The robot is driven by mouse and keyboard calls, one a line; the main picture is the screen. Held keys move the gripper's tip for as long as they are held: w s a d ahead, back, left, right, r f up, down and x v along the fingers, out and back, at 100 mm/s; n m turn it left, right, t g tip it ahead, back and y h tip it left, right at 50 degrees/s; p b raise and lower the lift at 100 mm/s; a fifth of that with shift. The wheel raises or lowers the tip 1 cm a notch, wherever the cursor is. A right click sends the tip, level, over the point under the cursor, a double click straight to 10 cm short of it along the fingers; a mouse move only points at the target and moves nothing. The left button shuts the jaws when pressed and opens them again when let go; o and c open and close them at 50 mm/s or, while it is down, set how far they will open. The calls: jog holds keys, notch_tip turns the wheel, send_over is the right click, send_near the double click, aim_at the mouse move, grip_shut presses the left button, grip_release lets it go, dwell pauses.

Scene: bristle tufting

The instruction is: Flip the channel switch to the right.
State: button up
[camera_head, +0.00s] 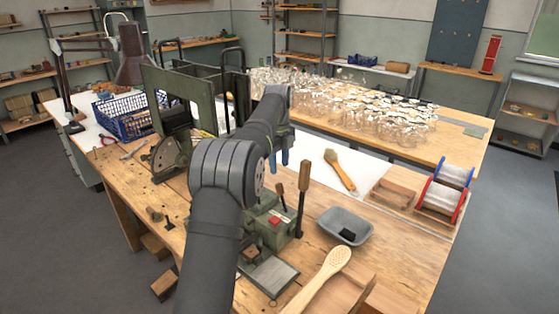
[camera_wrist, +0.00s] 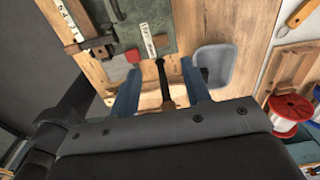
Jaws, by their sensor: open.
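The green machine (camera_head: 262,222) stands on the bench in front of my arm, with a red part (camera_head: 274,221) on top. A tall dark lever with a brown wooden handle (camera_head: 304,178) rises at its right side, and a smaller lever (camera_head: 282,196) is beside it. No part is legibly marked as the channel switch. In the wrist view the green machine (camera_wrist: 180,14) has a white marked strip (camera_wrist: 148,40) and the red part (camera_wrist: 132,56). My gripper (camera_wrist: 160,75) is open, its blue fingers on either side of a dark lever (camera_wrist: 165,84) in that view; contact cannot be told.
A grey tray (camera_head: 345,226) with a dark item and a wooden brush body (camera_head: 322,277) lie right of the machine. A brush (camera_head: 340,170), red and blue spools (camera_head: 445,190) and many glass jars (camera_head: 400,120) are farther back. A green frame (camera_head: 180,100) stands at left.

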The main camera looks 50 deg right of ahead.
aim_at(280, 184)
jog(key=shift+d+r, duration=0.15)
jog(key=shift+d, duration=0.05)
jog(key=shift+w, duration=0.1)
notch_tip(280, 184, down, 11)
jog(key=shift+r, duration=0.1)
dwell(0.4)
jog(key=shift+c, duration=0.4)
jog(key=c, duration=0.6)
